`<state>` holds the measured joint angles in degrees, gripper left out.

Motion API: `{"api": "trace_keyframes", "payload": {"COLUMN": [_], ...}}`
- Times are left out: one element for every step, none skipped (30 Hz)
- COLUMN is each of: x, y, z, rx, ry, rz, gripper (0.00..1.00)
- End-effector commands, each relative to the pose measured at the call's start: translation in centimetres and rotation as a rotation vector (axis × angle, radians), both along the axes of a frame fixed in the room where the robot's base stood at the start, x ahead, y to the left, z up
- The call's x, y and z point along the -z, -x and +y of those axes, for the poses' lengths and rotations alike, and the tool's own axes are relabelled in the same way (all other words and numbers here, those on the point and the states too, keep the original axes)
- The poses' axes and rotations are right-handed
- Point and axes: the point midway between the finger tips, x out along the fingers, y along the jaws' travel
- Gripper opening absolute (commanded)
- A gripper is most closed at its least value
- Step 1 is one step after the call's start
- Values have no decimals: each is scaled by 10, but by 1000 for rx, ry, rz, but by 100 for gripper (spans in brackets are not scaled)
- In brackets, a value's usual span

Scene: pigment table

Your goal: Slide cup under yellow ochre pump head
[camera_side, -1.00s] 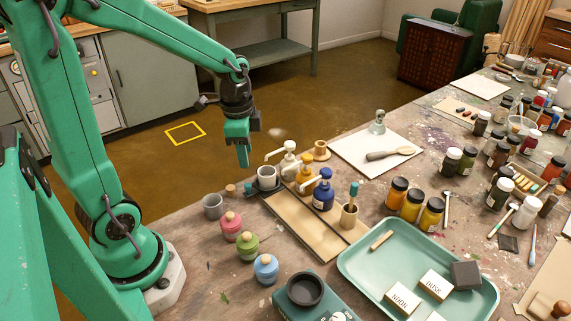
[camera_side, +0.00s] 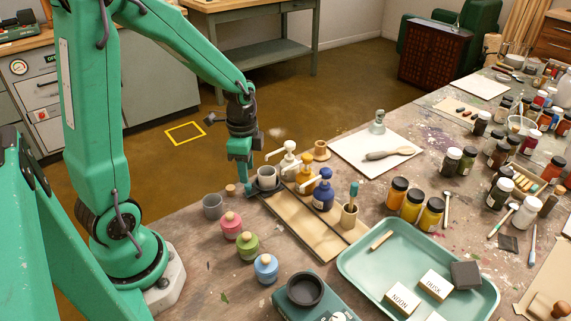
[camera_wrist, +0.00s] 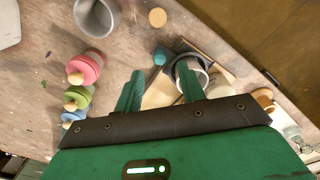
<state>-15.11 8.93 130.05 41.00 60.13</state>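A pale grey cup (camera_side: 267,178) stands upright in a dark round dish at the far left end of the wooden pump tray. It also shows in the wrist view (camera_wrist: 193,70), partly covered by one finger. The yellow ochre pump bottle (camera_side: 305,178) stands on the tray between a white pump bottle (camera_side: 289,163) and a blue one (camera_side: 323,194). My gripper (camera_side: 243,176) points down just left of the cup. In the wrist view its two fingers (camera_wrist: 158,92) are apart with nothing held between them. The cup is beyond the right finger; contact is unclear.
A darker grey cup (camera_side: 212,206), a cork (camera_side: 230,190) and a small teal ball (camera_wrist: 158,55) are close by. Pink (camera_side: 231,223), green (camera_side: 247,246) and blue (camera_side: 265,267) stoppered jars line the table's left side.

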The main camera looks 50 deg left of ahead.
Motion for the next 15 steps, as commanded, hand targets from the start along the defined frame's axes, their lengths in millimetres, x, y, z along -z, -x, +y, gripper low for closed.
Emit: {"api": "trace_keyframes", "payload": {"x": [7, 11, 16, 19, 22, 26, 28, 31, 33, 35, 37, 39, 40, 41, 42], "y": [1, 1, 1, 1, 1, 1, 1, 1, 1, 1, 1, 0, 0, 0, 1], "z": [0, 0, 0, 0, 0, 0, 0, 0, 0, 0, 0, 0, 0, 0, 0], "rx": [0, 0, 0, 0, 0, 0, 0, 0, 0, 0, 0, 0, 0, 0, 0], "ry": [1, 1, 1, 1, 1, 1, 1, 1, 1, 1, 1, 1, 0, 0, 0], "rz": [5, 4, 6, 6, 4, 4, 4, 3, 2, 2, 2, 2, 1, 1, 1], "gripper": [39, 39, 39, 39, 39, 39, 39, 39, 39, 39, 39, 39, 39, 39, 39]}}
